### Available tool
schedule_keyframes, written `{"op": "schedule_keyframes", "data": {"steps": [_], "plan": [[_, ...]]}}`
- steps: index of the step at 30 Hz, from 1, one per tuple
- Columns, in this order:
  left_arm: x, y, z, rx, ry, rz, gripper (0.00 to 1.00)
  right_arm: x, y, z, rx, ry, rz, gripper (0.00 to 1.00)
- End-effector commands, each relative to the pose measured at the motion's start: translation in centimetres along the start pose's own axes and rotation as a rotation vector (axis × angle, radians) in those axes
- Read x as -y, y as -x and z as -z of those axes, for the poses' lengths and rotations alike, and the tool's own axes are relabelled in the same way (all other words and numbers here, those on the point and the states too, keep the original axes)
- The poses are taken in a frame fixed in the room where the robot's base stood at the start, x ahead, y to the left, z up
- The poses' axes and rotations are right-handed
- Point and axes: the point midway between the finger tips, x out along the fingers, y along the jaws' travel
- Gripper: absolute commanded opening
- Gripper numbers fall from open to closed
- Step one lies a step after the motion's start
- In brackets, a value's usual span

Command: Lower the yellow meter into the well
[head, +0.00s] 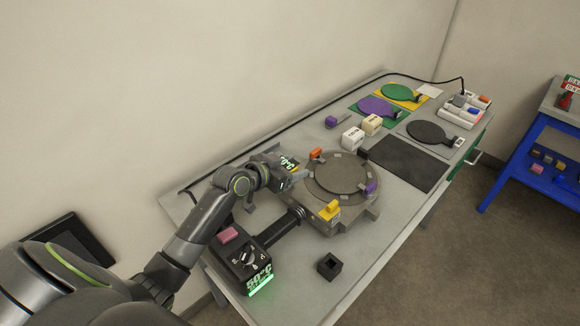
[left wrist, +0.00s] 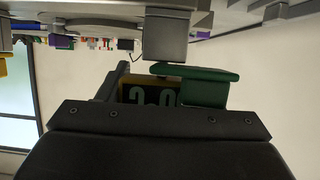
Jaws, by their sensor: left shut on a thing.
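My left gripper (head: 295,172) is over the left edge of the grey round fixture (head: 362,214), above the bench. In the left wrist view it is shut on a yellow-edged meter (left wrist: 130,92) with a dark face and pale digits. A green block (left wrist: 208,88) sits beside the meter and partly covers it. A small black square well (head: 329,266) with an open top stands on the front of the bench, apart from the gripper. My right gripper is out of view.
A black heater box (head: 250,262) with a green lit display stands at the near left. Yellow (head: 329,211), orange (head: 316,153) and purple (head: 371,188) blocks sit around the fixture. Beyond lie cream blocks (head: 353,138), a dark mat (head: 408,163) and coloured paddles (head: 378,106).

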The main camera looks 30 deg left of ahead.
Motion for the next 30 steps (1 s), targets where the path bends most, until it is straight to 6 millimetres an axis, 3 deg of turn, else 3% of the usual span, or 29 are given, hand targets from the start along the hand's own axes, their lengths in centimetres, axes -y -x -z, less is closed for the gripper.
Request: {"op": "schedule_keyframes", "data": {"steps": [26, 27, 30], "plan": [[-0.1, -0.3, -1.1, 0.011, 0.008, -0.002, 0.37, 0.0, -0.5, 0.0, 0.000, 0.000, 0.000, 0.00], [-0.1, -0.3, -1.1, 0.012, 0.009, -0.002, 0.65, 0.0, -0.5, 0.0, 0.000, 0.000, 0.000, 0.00], [0.0, -0.3, -1.2, 0.014, 0.009, -0.001, 0.78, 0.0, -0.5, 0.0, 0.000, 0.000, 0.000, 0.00]]}}
